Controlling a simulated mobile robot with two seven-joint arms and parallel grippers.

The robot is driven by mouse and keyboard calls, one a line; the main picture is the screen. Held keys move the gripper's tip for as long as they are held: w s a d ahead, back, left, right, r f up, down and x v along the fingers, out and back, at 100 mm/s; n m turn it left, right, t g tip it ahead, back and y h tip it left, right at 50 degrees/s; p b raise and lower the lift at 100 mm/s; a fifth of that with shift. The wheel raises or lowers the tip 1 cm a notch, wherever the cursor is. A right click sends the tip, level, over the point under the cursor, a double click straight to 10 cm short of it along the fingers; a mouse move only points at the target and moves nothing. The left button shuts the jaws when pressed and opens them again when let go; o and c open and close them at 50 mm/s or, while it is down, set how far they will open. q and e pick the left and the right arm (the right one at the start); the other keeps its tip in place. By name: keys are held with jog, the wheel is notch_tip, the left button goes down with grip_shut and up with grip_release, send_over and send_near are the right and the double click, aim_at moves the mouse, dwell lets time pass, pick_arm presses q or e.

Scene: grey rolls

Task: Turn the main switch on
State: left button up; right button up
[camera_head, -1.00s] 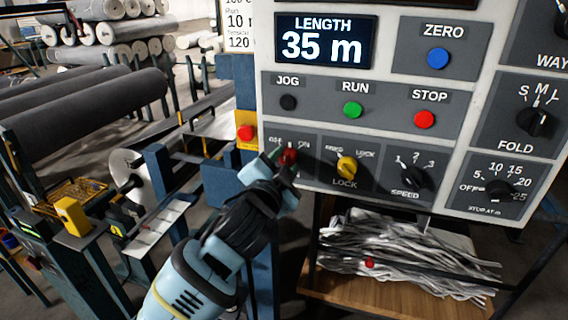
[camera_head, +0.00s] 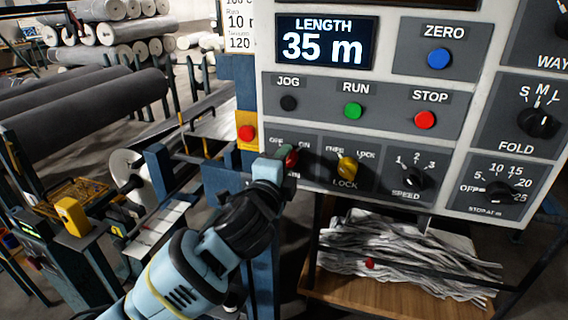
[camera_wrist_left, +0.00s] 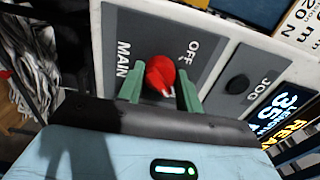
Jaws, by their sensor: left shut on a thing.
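The main switch is a red rotary knob (camera_head: 291,156) at the lower left of the control panel, between the OFF and ON marks. In the left wrist view the red knob (camera_wrist_left: 160,75) sits on a grey plate marked MAIN and OFF; its ON mark is mostly hidden. My left gripper (camera_head: 284,160) is at the knob, its green fingers on either side of it, shut on it. The fingers also show in the left wrist view (camera_wrist_left: 160,88). My right gripper is not in view.
The panel (camera_head: 385,85) also holds a yellow LOCK knob (camera_head: 347,167), a SPEED knob (camera_head: 414,179), and JOG, RUN and STOP buttons. A red button on a yellow box (camera_head: 246,133) is left of the panel. A wooden shelf (camera_head: 375,297) with grey scraps lies below.

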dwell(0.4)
pick_arm(q)
jog(key=o, duration=1)
jog(key=shift+s, duration=0.1)
jog(key=v, duration=0.7)
jog(key=shift+s, duration=0.3)
jog(key=shift+a, duration=0.1)
